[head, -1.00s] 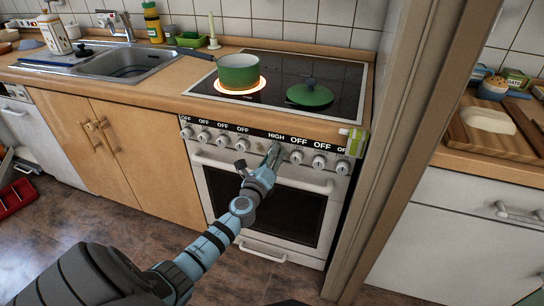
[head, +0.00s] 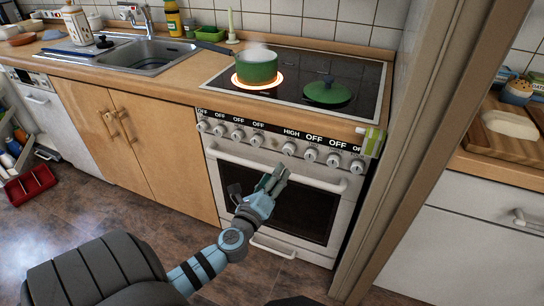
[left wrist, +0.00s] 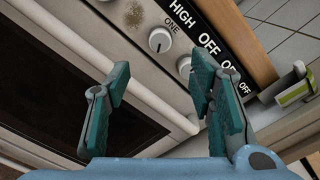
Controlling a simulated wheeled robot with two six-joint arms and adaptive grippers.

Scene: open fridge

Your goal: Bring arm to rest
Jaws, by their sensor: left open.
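My left gripper (head: 275,178) is in front of the oven door, below the row of knobs. In the left wrist view its two teal fingers (left wrist: 163,92) are spread apart with nothing between them. A stove knob (head: 289,147) under the label HIGH sits just above the gripper and apart from it. The green pot (head: 257,70) stands on a glowing orange burner (head: 257,81), with what looks like steam above it. My right gripper does not show in either view.
The oven handle (head: 230,158) runs close to my left gripper. A green lid (head: 327,92) lies on the cooktop. A wooden door frame (head: 402,150) stands to the right. A red tray (head: 30,183) is on the floor at left. The floor before the cabinets is clear.

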